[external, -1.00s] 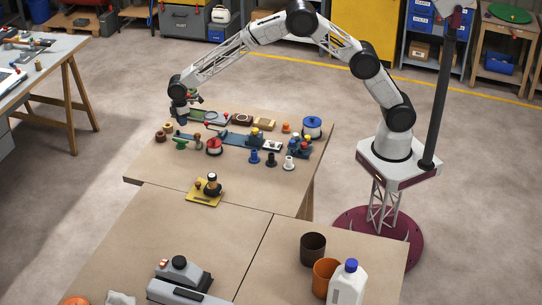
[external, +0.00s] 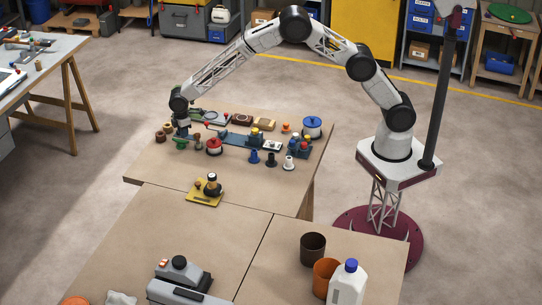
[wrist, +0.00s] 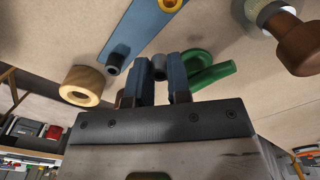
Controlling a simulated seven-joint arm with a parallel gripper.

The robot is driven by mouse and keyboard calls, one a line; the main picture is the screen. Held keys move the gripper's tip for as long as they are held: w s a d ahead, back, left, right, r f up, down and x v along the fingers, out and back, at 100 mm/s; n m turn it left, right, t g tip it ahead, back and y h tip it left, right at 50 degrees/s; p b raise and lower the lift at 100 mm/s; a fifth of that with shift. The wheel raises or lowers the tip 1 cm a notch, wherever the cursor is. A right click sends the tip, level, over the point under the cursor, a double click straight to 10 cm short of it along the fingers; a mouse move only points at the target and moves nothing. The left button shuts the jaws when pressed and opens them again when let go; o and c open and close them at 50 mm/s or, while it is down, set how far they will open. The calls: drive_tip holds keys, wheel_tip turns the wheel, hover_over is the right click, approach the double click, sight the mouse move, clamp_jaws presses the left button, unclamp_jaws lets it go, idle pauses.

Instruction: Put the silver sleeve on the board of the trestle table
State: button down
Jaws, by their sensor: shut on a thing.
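My gripper (external: 183,130) is low over the far left corner of the middle table, near the left end of a long blue board (external: 236,139). In the wrist view my gripper (wrist: 159,80) has its two blue fingers shut on a small grey round piece (wrist: 158,66), which looks like the silver sleeve. The fingers hide most of it, and I cannot tell whether it touches the tabletop. The blue board (wrist: 140,28) lies just beyond the fingers, with a dark grey cylinder (wrist: 113,65) at its near end. A trestle table (external: 40,52) stands at the far left, with wooden legs.
A green piece (wrist: 208,72) lies right beside the fingers, and a tan ring (wrist: 86,84) lies to the left. A brown knob (wrist: 302,46) is at the upper right. A red-and-white piece (external: 214,147) stands near the board. The table's near left part is clear.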

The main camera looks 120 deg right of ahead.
drive_tip(key=shift+f, duration=1)
drive_tip(key=shift+f, duration=0.15)
drive_tip(key=c, duration=1.1)
unclamp_jaws()
wheel_tip(320, 180, up, 12)
drive_tip(key=shift+r, duration=0.15)
drive_tip(key=shift+a, duration=0.1)
